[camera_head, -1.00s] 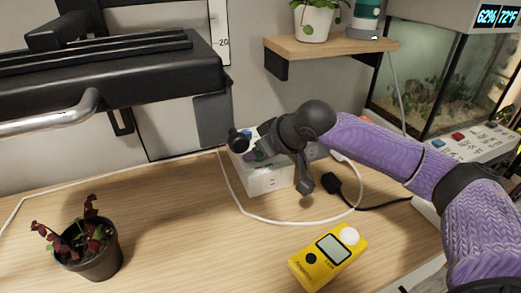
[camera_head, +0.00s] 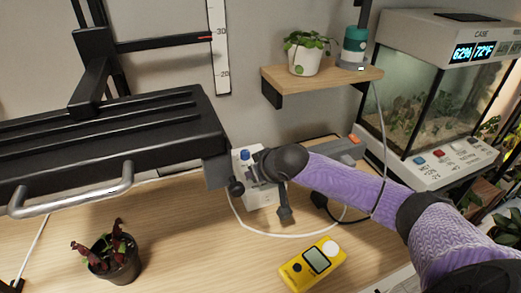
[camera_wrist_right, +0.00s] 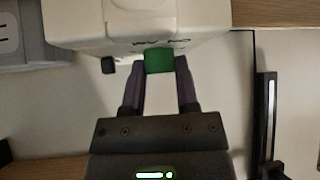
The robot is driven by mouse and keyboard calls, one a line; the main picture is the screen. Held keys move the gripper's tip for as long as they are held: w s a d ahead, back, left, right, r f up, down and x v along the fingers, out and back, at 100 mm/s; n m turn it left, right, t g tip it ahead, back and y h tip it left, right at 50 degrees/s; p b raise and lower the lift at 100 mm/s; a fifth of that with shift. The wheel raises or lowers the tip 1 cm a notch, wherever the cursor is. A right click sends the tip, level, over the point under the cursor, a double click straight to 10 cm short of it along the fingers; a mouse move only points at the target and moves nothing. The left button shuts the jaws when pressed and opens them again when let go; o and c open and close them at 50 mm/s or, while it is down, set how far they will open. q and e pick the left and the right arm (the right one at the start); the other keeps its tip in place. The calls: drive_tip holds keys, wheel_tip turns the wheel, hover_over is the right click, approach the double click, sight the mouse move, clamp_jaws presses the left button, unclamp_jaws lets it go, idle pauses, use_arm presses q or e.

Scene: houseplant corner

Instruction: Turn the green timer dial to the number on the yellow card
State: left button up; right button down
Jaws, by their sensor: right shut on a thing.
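The white timer box (camera_head: 262,196) stands on the wooden table against the wall, partly hidden behind my right arm. My right gripper (camera_head: 256,168) reaches it from the right in the head view. In the right wrist view the green dial (camera_wrist_right: 159,61) sticks out of the white housing (camera_wrist_right: 140,28). The two purple-grey fingers of the right gripper (camera_wrist_right: 159,78) are shut on the dial, one on each side. The dial's pointer and numbers cannot be read. I see no yellow card. My left gripper is not in view.
A yellow meter (camera_head: 313,262) lies on the table in front. A potted red plant (camera_head: 112,258) stands at left, below a black hood (camera_head: 110,140) with a metal handle. A shelf (camera_head: 320,82) holds a white pot (camera_head: 305,61). A glass case (camera_head: 445,90) is at right.

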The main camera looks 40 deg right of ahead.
drive_tip(key=m+h+p, duration=0.2)
drive_tip(key=p, duration=0.1)
drive_tip(key=m+h+p, duration=0.1)
drive_tip(key=m, duration=0.1)
drive_tip(key=shift+a+r+g+p, duration=0.15)
drive_tip(key=shift+a+g+p, duration=0.1)
drive_tip(key=shift+g+p, duration=0.05)
drive_tip(key=shift+m+h, duration=0.3)
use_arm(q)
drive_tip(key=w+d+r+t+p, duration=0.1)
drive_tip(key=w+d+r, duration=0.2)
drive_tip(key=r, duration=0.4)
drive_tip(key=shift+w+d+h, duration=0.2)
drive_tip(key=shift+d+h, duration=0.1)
use_arm(e)
drive_tip(key=shift+m+g+h, duration=0.5)
drive_tip(key=shift+m, duration=0.3)
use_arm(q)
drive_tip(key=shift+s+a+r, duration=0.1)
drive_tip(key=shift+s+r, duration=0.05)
use_arm(e)
drive_tip(key=shift+c, duration=1.8)
unclamp_jaws()
